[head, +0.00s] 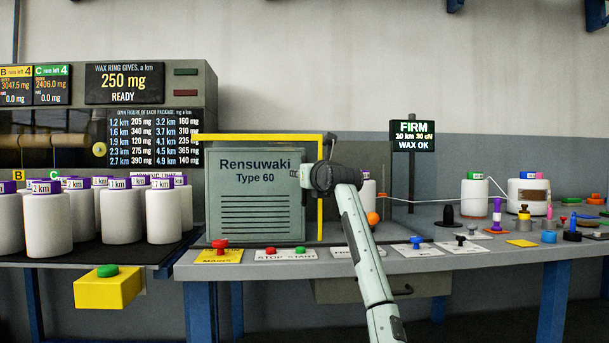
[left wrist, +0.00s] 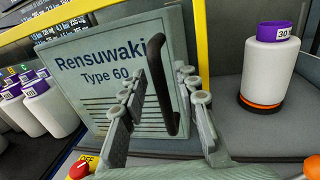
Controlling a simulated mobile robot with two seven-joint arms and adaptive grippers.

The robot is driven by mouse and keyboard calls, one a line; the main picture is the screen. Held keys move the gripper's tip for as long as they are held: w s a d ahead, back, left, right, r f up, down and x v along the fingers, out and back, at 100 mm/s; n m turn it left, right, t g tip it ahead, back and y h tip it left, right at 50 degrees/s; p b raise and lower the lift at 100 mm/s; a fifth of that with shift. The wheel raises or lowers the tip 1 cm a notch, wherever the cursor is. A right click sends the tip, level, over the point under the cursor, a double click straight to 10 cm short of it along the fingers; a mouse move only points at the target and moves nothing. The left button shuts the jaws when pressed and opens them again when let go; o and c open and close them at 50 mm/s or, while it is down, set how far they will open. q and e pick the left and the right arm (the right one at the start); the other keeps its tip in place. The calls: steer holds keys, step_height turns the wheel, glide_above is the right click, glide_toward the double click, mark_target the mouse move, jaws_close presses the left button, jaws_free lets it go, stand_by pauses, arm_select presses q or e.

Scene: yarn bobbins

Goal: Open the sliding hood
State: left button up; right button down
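The sliding hood (head: 228,195) is a grey-green box panel marked "Rensuwaki Type 60" with louvres. It also fills the left and middle of the left wrist view (left wrist: 75,75). A yellow frame (head: 260,137) runs along its top and right side. Its black bar handle (left wrist: 158,75) stands upright at its right edge. My left gripper (head: 301,174) is in front of that edge. In the left wrist view its fingers (left wrist: 160,85) are apart, one on each side of the handle, with gaps visible. My right gripper is not in view.
A white bobbin with a purple top (left wrist: 270,62) stands right of the hood. Several bobbins (head: 120,210) stand at the left. A red button (head: 220,245) and the stop/start plate (head: 285,254) lie along the bench front. An orange ball (head: 373,218) is near my arm.

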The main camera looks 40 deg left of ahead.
arm_select(q)
steer(key=shift+d, duration=0.1)
steer(key=shift+s+d, duration=0.1)
steer(key=shift+d, duration=0.15)
steer(key=v, duration=1.1)
steer(key=shift+s, duration=0.15)
steer(key=shift+d, duration=0.15)
